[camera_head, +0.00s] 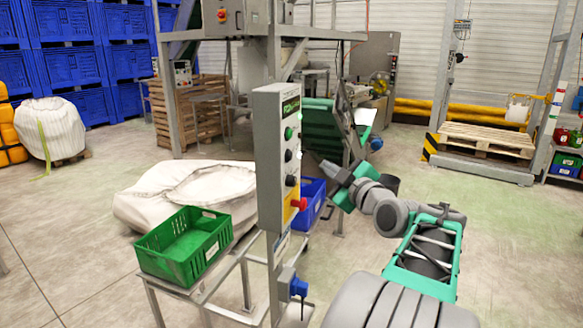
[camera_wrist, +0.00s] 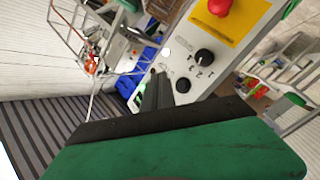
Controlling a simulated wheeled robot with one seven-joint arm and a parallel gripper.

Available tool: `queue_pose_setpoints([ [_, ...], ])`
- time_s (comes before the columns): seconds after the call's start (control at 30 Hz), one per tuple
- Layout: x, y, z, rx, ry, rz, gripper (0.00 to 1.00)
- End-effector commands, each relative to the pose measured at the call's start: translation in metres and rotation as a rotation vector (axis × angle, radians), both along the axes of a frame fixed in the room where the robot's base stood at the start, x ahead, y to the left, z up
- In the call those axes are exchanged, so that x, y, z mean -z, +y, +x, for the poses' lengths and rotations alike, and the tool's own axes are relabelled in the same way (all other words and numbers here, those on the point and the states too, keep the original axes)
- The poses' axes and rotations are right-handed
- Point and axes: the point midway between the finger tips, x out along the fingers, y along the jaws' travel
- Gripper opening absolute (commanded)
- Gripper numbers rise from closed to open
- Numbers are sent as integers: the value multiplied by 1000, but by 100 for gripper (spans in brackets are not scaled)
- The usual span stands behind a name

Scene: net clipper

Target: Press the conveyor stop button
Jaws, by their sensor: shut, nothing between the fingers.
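A tall grey control panel (camera_head: 268,160) stands on a post in the head view. Its face carries a green button (camera_head: 288,133), black controls and a red mushroom button (camera_head: 300,204) on a yellow plate. Labels are too small to read. My gripper (camera_head: 328,180) is to the right of the panel, apart from it in the picture. In the wrist view the gripper (camera_wrist: 159,80) has its dark fingers together, empty, near a black knob (camera_wrist: 183,85). The red button (camera_wrist: 220,7), a second black knob (camera_wrist: 204,57) and a pale round button (camera_wrist: 167,53) also show there.
A green crate (camera_head: 185,247) and a white sack (camera_head: 165,195) are left of the panel. A blue crate (camera_head: 311,203) is behind it. A blue connector (camera_head: 298,286) sits on the post below. Open floor lies to the right.

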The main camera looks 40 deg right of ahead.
Motion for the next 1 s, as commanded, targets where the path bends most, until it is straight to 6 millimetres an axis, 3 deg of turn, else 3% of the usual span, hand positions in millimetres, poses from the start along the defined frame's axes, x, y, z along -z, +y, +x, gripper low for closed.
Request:
queue_pose_setpoints([
  [0.1, -8, -19, -16, 28, -47, -48, 0],
  [0.5, -12, -19, -15, 29, -55, -55, 0],
  [0.83, -18, 4, 20, 25, -54, -52, 0],
  [1.0, -10, 17, 40, 26, -53, -54, 0],
])
